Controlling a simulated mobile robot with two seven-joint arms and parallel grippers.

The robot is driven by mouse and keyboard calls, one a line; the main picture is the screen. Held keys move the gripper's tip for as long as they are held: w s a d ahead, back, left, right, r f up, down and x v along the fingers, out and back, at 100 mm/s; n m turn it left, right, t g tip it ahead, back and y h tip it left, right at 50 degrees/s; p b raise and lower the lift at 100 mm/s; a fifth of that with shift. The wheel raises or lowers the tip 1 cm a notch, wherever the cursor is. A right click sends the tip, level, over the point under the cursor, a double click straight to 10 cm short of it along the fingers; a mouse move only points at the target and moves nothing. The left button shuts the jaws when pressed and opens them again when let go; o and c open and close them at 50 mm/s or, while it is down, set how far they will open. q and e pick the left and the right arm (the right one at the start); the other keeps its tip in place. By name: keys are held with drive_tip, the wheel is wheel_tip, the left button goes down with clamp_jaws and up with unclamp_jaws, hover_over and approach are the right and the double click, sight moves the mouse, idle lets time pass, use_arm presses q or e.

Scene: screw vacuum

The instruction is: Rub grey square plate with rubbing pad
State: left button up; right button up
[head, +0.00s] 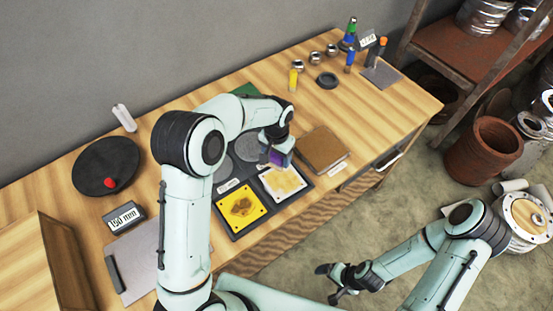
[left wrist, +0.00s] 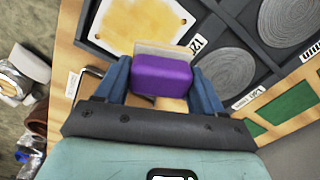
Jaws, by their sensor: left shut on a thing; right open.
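My left gripper (head: 279,150) is shut on the purple rubbing pad (head: 281,158). The left wrist view shows the purple block (left wrist: 161,76) with a pale flat layer on its far side, between the blue fingers (left wrist: 163,85). A light grey-white square plate (head: 285,182) with a yellowish stain lies in the dark tray, just below the pad in the head view. It also shows in the left wrist view (left wrist: 135,22). I cannot tell whether pad and plate touch. My right gripper (head: 341,281) is open and empty, out over the floor.
A yellow square plate (head: 241,209) with a brown stain lies beside it in the dark tray (head: 273,204). Grey round discs (left wrist: 220,78) fill other tray compartments. A brown book-like block (head: 322,148) lies to the right. A black round pad (head: 105,167) lies at left.

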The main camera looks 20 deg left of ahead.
use_arm(q)
wheel_tip(320, 180, up, 2)
drive_tip(key=shift+r+p, duration=0.2)
drive_tip(key=shift+p, duration=0.1)
idle(0.4)
